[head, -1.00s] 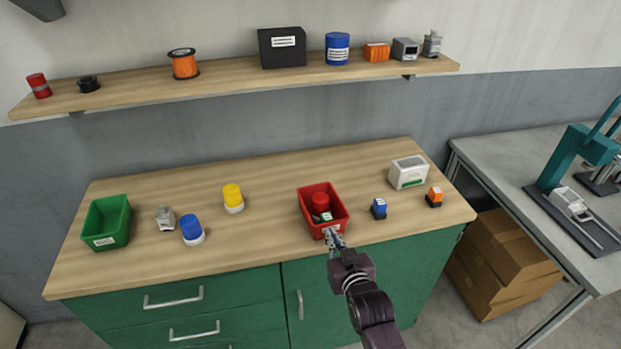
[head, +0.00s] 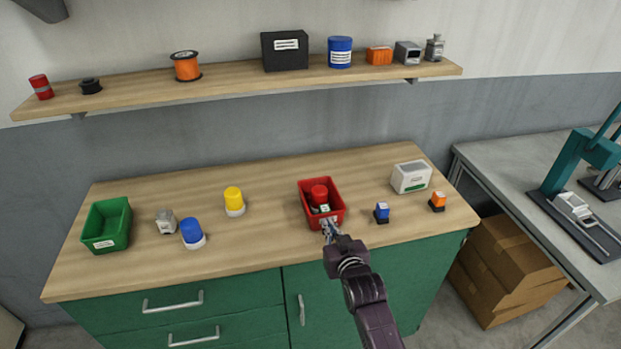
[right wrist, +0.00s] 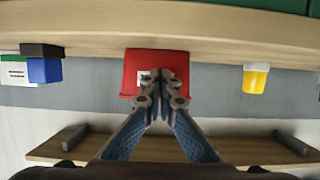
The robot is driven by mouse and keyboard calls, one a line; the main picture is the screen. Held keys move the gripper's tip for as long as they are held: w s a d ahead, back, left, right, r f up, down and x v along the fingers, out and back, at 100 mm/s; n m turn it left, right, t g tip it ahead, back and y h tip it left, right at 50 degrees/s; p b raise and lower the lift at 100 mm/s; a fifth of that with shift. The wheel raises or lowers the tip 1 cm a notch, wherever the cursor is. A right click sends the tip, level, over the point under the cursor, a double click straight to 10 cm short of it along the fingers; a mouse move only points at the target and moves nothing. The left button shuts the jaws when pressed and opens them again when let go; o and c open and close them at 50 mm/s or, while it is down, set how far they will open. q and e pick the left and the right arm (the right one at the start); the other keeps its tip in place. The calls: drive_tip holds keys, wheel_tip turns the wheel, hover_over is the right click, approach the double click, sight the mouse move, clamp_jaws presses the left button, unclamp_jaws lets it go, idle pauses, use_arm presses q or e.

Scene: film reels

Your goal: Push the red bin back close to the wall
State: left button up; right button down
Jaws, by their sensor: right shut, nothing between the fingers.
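The red bin (head: 339,213) stands on the wooden counter (head: 275,226), right of the middle and nearer the front edge than the wall. A red cylindrical part and a small light-and-dark part lie inside it. My right gripper (head: 327,227) is shut and empty, with its fingertips at the bin's front face by the white label. The right wrist view shows the shut fingertips (right wrist: 162,80) against or just before the red bin (right wrist: 136,63); exact contact is hard to tell. Bare counter lies between the bin and the grey wall (head: 230,135). My left gripper is out of view.
A blue-topped part (head: 382,212), an orange-topped part (head: 437,202) and a white box (head: 411,177) stand right of the bin. A yellow-topped part (head: 234,201), a blue-topped jar (head: 193,234) and a green bin (head: 107,226) stand left. A shelf (head: 225,88) hangs above.

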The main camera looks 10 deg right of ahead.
sight(314, 180)
drive_tip(key=shift+w+b, duration=0.8)
drive_tip(key=shift+w, duration=1.35)
drive_tip(key=shift+w+a+b, duration=0.15)
drive_tip(key=shift+w+b, duration=1.4)
drive_tip(key=shift+w, duration=1.35)
drive_tip(key=shift+w+a+b, duration=0.1)
drive_tip(key=shift+w+b, duration=2.15)
drive_tip(key=shift+w, duration=0.65)
drive_tip(key=shift+w+f+b, duration=0.1)
drive_tip(key=shift+w+b, duration=2.1)
drive_tip(key=shift+b, duration=0.05)
drive_tip(key=shift+s+r+p, duration=0.1)
drive_tip(key=shift+r+p, duration=0.15)
drive_tip(key=shift+p, duration=0.25)
drive_tip(key=s+r+p, duration=0.1)
drive_tip(key=p, duration=0.1)
drive_tip(key=s+p, duration=0.1)
drive_tip(key=p, duration=0.1)
drive_tip(key=shift+s+r, duration=0.2)
drive_tip(key=shift+r, duration=0.15)
drive_tip(key=p+v, duration=0.1)
drive_tip(key=p, duration=0.1)
drive_tip(key=shift+s+r+p, duration=0.25)
drive_tip(key=shift+p, duration=0.15)
drive_tip(key=shift+s+r+p, duration=0.15)
drive_tip(key=shift+s+p, duration=0.35)
drive_tip(key=shift+p, duration=0.05)
